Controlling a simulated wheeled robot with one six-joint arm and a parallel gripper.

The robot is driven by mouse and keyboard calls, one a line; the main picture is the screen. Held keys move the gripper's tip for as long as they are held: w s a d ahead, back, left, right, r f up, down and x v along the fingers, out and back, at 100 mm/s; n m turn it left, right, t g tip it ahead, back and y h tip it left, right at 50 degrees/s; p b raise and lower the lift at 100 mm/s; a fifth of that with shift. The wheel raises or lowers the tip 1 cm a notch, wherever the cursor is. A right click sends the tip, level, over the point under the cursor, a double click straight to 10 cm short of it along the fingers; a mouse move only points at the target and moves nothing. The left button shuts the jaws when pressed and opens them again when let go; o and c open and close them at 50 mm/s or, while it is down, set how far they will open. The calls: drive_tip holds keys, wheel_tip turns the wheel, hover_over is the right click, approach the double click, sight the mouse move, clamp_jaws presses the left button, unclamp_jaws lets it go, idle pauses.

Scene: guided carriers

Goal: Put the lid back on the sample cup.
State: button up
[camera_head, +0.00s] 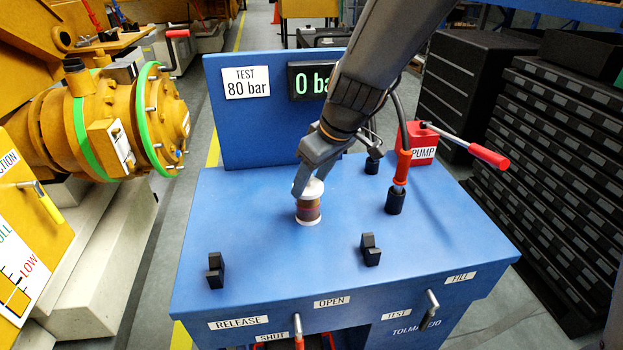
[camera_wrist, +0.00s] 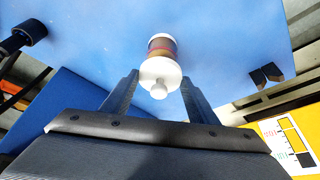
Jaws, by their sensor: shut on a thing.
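The sample cup (camera_head: 308,211) stands upright on the blue bench top. It is a small clear jar with a brown and reddish content and a pale base. The white lid (camera_head: 314,187) is at the cup's mouth; whether it is fully seated cannot be told. In the wrist view the lid (camera_wrist: 160,72) shows its round knob towards me, with the cup (camera_wrist: 162,46) directly beyond it. My gripper (camera_head: 308,187) comes down from above and is shut on the lid, with one finger on each side.
The blue bench (camera_head: 270,250) has two black brackets (camera_head: 216,270) (camera_head: 370,250) near its front. An upright blue panel (camera_head: 240,130) is behind. The bench left of the cup is clear.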

drive_tip(key=o, duration=1.6)
drive_tip(key=shift+r, duration=0.1)
drive_tip(key=shift+r+p, duration=2.35)
drive_tip(key=shift+r, duration=1.1)
drive_tip(key=shift+c, duration=0.3)
clamp_jaws()
